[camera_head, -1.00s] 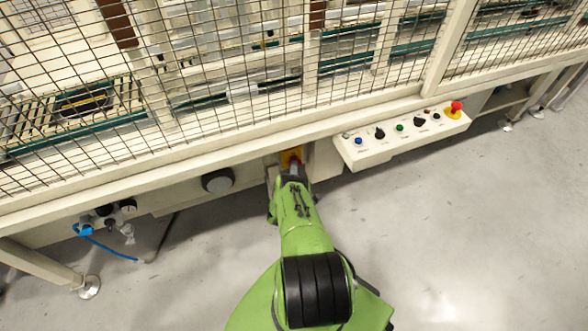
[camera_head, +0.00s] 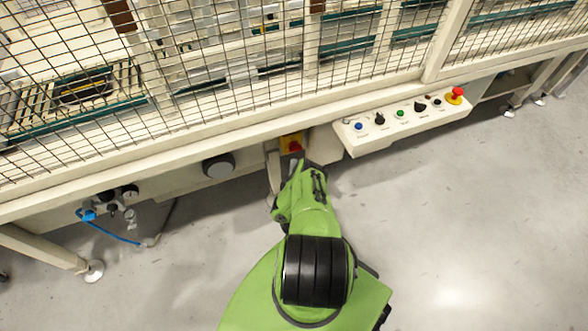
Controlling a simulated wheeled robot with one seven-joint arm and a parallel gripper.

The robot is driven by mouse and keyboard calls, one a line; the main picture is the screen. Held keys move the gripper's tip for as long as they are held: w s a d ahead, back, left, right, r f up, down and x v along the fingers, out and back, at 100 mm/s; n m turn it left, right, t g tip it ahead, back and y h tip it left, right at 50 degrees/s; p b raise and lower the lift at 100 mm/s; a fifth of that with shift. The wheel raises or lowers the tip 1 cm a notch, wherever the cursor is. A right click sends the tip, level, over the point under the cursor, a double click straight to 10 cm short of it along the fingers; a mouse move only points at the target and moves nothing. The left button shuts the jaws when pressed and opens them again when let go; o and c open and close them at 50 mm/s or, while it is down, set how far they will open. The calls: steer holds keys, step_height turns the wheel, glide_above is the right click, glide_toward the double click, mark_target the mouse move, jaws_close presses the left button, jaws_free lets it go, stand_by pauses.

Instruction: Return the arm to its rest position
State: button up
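My green arm reaches up from the bottom middle toward the machine's lower front. Its far end, where my gripper (camera_head: 297,166) sits, is just below a red and yellow switch (camera_head: 292,144) on the machine's front. The gripper's fingers are mostly hidden behind the arm, so I cannot tell if they are open or shut. No held object shows.
A caged machine (camera_head: 240,122) spans the view. A control panel (camera_head: 402,124) with buttons and a red emergency stop (camera_head: 455,95) juts out on the right. A blue hose (camera_head: 110,232) hangs at the left. The grey floor (camera_head: 470,220) is clear on the right.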

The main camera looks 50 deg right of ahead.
steer(key=shift+s+a, duration=0.25)
steer(key=shift+a, duration=0.15)
